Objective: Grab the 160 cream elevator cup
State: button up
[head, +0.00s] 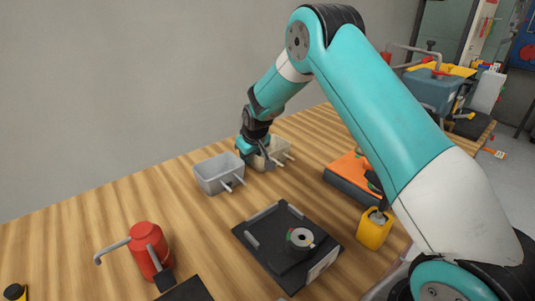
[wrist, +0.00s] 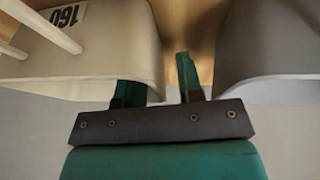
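The cream cup (head: 279,150) stands upright on the wooden table beside the grey cup (head: 219,174), with light rods sticking out of its front. In the wrist view the cream cup (wrist: 110,50) is at the left and bears an upside-down "160" label (wrist: 66,15). My gripper (head: 262,153) is at the cream cup's left side, near the grey cup. In the wrist view my gripper (wrist: 160,82) is open, its green fingers apart. The left finger's tip is hidden by the cream cup; the right finger is in the gap between the cups. The cup's near side wall appears between the fingers, not clamped.
The grey cup (wrist: 272,45) is close to my right finger. A black tray with a round part (head: 301,240), an orange-topped box (head: 350,174), a yellow container (head: 374,231) and a red can (head: 149,248) stand on the table. A wall is behind.

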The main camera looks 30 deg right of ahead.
jog(key=shift+f, duration=0.15)
grip_shut()
jog(key=shift+w, duration=0.1)
